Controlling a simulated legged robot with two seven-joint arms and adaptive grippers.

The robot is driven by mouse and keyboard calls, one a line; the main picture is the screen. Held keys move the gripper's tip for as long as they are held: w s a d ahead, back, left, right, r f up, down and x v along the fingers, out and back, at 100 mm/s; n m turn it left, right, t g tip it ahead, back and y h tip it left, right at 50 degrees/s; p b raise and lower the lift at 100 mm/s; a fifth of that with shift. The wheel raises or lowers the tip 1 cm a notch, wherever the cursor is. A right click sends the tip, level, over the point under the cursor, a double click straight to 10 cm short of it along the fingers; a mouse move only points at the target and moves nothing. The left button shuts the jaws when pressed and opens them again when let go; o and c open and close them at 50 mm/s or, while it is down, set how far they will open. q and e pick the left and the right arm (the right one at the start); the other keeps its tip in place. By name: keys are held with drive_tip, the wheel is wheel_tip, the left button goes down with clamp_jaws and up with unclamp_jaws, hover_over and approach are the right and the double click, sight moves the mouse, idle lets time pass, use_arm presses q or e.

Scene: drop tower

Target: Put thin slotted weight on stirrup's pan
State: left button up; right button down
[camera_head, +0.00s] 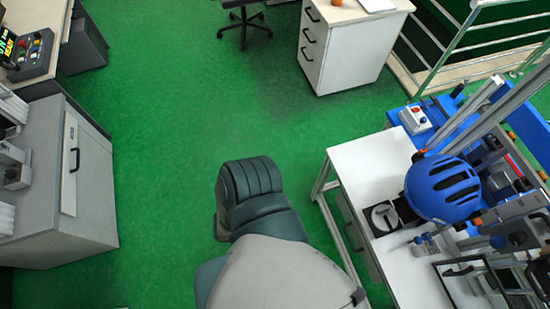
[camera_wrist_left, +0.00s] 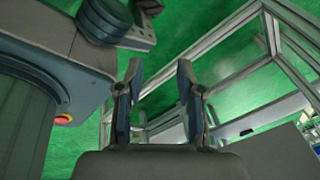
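My left gripper (camera_wrist_left: 160,70) shows in the left wrist view with its two blue-padded fingers apart and nothing between them. Green floor and a grey metal frame lie beyond it. Neither gripper can be made out in the head view. I cannot make out the thin slotted weight or the stirrup's pan for certain.
The helmet sits among metal posts (camera_head: 468,120) and blue framing. A grey cabinet (camera_head: 60,170) stands at the left, with a control box (camera_head: 30,52) behind it. A white drawer unit (camera_head: 345,50) stands at the back. Green floor (camera_head: 165,130) between them is clear.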

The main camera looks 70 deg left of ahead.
use_arm(q)
drive_tip(key=s+a+f+n+g, duration=0.1)
drive_tip(key=s+f+n+g, duration=0.1)
drive_tip(key=s+n, duration=0.5)
drive_tip(key=shift+s+a+f, duration=0.3)
drive_tip(key=shift+s+f, duration=0.35)
drive_tip(key=shift+s, duration=0.55)
